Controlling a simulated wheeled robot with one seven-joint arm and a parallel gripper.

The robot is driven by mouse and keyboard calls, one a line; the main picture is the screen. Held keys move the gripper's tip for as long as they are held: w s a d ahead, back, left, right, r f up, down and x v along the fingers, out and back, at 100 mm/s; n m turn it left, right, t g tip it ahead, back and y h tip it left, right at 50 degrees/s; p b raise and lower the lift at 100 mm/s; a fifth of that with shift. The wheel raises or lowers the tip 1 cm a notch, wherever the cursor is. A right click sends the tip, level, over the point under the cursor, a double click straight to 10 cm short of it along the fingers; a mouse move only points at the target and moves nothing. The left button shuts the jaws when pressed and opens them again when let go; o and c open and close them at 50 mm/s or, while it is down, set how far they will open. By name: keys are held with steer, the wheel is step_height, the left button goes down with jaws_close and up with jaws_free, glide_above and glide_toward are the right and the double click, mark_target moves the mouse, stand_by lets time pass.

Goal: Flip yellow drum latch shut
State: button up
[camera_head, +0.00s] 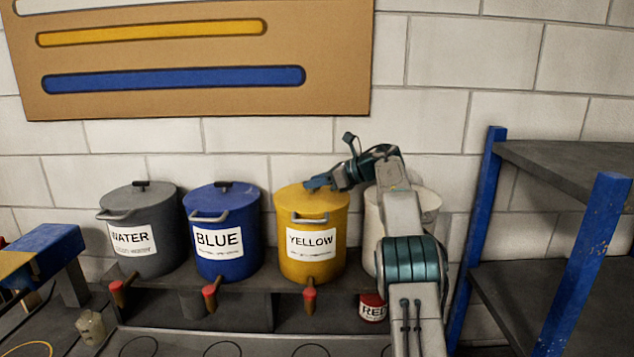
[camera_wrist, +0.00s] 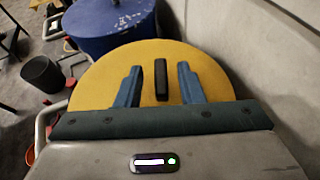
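The yellow drum (camera_head: 310,263) stands on the bench, labelled YELLOW, with a grey bar handle (camera_head: 310,219) at its front. Its yellow lid (camera_wrist: 108,82) fills the middle of the wrist view. A black bar-shaped piece (camera_wrist: 161,80), seemingly the latch, shows on the lid; I cannot tell whether it stands up or lies flat. My gripper (camera_wrist: 160,84) is open over the lid, with one blue finger on each side of the black piece and a gap to both. In the head view my gripper (camera_head: 318,183) hides the top of the lid and the black piece.
The blue drum (camera_head: 224,243) and grey water drum (camera_head: 150,254) stand to the left. A white drum (camera_head: 430,201) is partly behind my arm, with a red can (camera_head: 372,307) below. Red-tipped taps stick out in front. A blue-post shelf (camera_head: 560,165) is at right; the wall is close behind.

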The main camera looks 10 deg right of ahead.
steer(key=b+v, duration=0.2)
steer(key=v, duration=1.1)
steer(key=shift+s+d, duration=0.2)
steer(key=shift+d, duration=0.15)
steer(key=shift+r, duration=0.1)
